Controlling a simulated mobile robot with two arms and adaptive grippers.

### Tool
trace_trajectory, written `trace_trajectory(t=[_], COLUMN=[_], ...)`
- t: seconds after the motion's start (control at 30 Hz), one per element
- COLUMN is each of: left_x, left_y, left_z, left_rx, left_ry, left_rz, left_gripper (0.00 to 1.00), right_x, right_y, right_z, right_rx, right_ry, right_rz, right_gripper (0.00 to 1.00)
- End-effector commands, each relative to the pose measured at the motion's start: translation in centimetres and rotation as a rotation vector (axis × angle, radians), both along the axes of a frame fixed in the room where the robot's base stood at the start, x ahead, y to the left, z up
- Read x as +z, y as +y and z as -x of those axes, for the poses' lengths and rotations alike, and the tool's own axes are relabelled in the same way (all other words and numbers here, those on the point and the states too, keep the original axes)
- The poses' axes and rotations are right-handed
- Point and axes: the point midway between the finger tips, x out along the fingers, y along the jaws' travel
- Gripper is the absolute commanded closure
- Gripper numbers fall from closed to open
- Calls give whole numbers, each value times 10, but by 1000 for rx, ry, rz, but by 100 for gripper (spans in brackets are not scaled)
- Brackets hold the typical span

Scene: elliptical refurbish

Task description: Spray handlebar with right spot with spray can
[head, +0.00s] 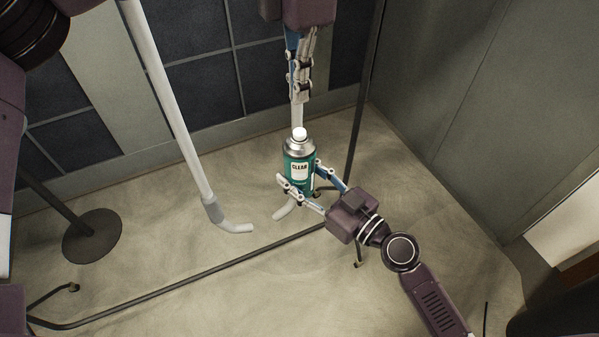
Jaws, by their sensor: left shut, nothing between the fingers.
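The spray can (299,168) is green with a silver shoulder, a white cap and a label reading CLEAR. It stands upright between the fingers of my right gripper (302,178), which is shut on it. My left gripper (301,96) points down from the top, shut and empty, a little above the can's cap in the picture. One white handlebar (176,108) slants down at left and ends in a curved grip. Another handlebar (284,209) shows its curved lower end below the can; the can and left gripper hide much of it. I cannot make out a spot on either handlebar.
A black floor bar (190,280) runs across the pale floor. A round dark base with a post (92,236) stands at left. A thin dark post (361,110) rises behind the can. Tiled wall is behind, grey wall at right. Floor at lower middle is clear.

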Motion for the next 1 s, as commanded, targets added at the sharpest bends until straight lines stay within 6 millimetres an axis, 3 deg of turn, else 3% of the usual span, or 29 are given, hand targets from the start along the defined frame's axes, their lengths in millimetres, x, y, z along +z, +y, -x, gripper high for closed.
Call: trace_trajectory(t=[0.4, 1.0], left_x=[-46, -50], left_y=[-1, -1], left_z=[0, 0], left_rx=[-1, -1], left_ry=[2, 1], left_rz=[2, 4], left_gripper=[100, 100], right_x=[1, 1], right_y=[0, 0], right_z=[0, 0], right_rx=[0, 0], right_ry=[-2, -1], right_rz=[-2, -1], right_gripper=[83, 83])
